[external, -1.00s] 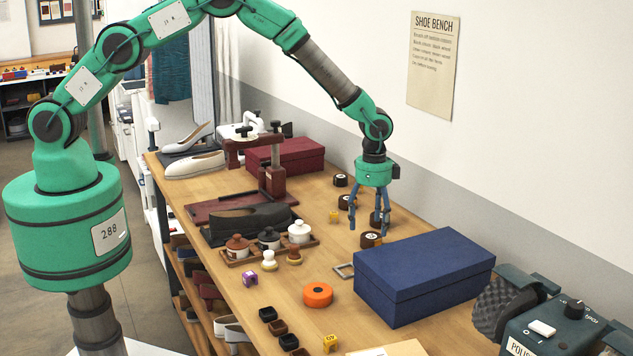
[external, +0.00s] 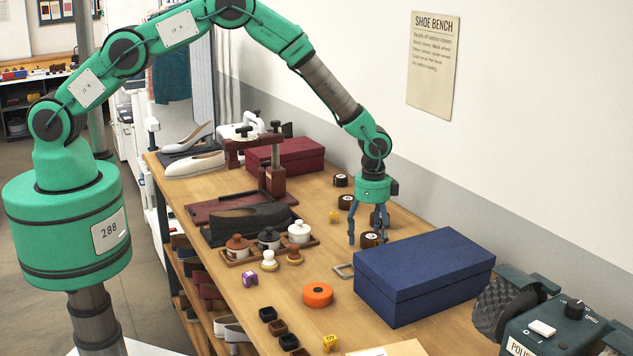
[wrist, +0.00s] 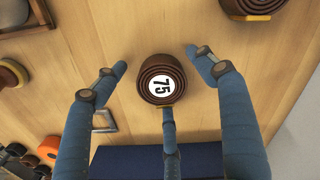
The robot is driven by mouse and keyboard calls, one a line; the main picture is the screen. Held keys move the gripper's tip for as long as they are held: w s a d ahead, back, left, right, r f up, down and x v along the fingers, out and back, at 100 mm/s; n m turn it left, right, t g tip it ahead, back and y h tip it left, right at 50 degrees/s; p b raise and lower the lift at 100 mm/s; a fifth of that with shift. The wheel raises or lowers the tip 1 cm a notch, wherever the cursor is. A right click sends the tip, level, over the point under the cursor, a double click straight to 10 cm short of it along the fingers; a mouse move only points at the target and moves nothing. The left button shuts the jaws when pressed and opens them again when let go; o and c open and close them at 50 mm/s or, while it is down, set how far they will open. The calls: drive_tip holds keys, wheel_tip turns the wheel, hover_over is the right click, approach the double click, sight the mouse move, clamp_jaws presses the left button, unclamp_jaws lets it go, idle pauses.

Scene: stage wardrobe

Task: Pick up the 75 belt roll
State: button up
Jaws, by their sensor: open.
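The 75 belt roll (wrist: 161,80) is a dark brown coil with a white round label reading 75, lying flat on the wooden bench. In the wrist view it lies between the spread blue fingers of my gripper (wrist: 156,62). The fingers are open, with a visible gap on the left and right sides. A third finger lies just below the roll in this view; I cannot tell if it touches.
Another brown roll (wrist: 252,5) lies above right in the wrist view. More dark rolls (external: 341,180) lie behind my gripper. A blue box (external: 424,275) stands close on the near side. A small square frame (external: 344,270) and an orange roll (external: 318,294) lie nearby.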

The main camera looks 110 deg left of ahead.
sight(370, 236)
drive_tip(key=c, duration=1.3)
drive_tip(key=shift+r, duration=0.1)
drive_tip(key=shift+r, duration=4.9)
